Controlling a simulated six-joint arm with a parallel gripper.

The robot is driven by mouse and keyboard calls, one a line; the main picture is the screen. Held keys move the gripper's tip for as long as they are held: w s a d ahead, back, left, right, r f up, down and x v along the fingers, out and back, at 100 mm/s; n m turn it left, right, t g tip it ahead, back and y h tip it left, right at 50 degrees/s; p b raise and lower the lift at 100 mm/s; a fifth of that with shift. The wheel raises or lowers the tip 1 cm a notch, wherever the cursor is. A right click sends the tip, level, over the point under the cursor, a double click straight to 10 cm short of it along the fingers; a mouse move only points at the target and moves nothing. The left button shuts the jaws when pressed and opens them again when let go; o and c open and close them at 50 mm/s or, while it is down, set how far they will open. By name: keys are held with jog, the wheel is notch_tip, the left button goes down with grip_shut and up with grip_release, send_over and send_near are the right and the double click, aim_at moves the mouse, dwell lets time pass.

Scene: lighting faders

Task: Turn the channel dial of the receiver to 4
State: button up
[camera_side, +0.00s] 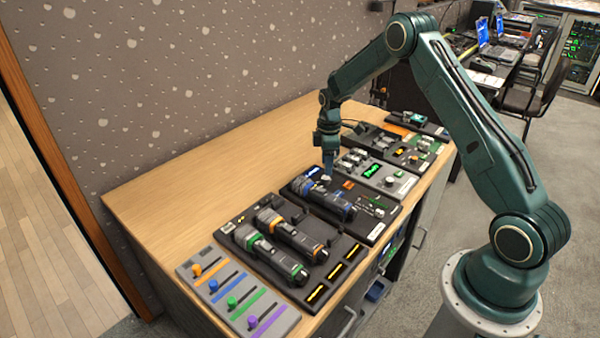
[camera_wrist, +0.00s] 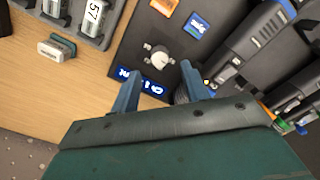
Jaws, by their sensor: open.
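The receiver is a dark panel (camera_wrist: 125,45) that also shows in the side view (camera_side: 373,236). Its round white-grey channel dial (camera_wrist: 160,56) has small light marks around it; I cannot read its setting. My gripper (camera_wrist: 156,66) is open, with one blue finger on each side of the dial's near edge in the wrist view. I cannot tell whether either finger touches the dial. In the side view my gripper (camera_side: 328,174) points down at the panel's far end, and the dial is mostly hidden there.
A microphone (camera_wrist: 245,45) with a blue ring lies on the panel close to the right finger. A panel with coloured faders (camera_side: 238,298) is at the near end. Bare wood (camera_side: 200,190) lies along the wall.

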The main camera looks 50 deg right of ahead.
aim_at(326, 177)
jog(key=shift+f, duration=2.35)
jog(key=c, duration=1)
